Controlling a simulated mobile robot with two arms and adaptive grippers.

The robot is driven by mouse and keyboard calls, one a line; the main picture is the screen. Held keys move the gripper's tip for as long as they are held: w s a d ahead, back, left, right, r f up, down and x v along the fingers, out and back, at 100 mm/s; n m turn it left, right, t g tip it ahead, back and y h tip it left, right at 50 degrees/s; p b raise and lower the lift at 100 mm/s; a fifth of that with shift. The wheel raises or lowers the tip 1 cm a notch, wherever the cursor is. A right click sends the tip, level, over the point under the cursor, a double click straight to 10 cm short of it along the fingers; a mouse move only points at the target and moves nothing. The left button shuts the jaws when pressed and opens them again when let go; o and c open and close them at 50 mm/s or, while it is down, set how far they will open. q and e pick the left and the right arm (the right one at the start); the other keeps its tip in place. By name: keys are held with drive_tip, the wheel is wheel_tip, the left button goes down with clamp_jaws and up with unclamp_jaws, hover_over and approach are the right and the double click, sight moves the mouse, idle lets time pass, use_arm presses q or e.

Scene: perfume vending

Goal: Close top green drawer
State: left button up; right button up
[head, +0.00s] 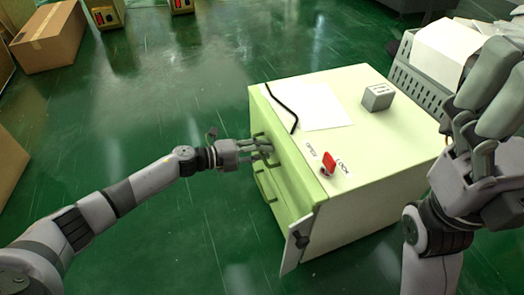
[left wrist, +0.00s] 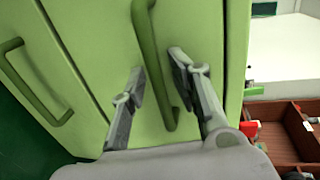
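The cabinet (head: 385,150) has a cream top and green drawer fronts facing left. The top green drawer (left wrist: 210,25) carries a curved green handle (left wrist: 148,45). My left gripper (head: 268,149) is at the front of this drawer. In the left wrist view its fingers (left wrist: 155,78) are spread, one on each side of the handle, and not closed on it. In the head view the drawer front looks close to the cabinet body; whether it is fully flush cannot be told. My right gripper (head: 492,90) is raised at the right edge, away from the drawers.
A lower handle (left wrist: 38,85) is on the neighbouring green drawer. A small door (head: 297,243) stands out at the cabinet's near corner. On top are a red switch (head: 328,162), paper (head: 312,107) and a grey block (head: 377,97). Green floor (head: 130,120) at left is clear.

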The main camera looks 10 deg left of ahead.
use_arm(q)
drive_tip(key=v, duration=1.2)
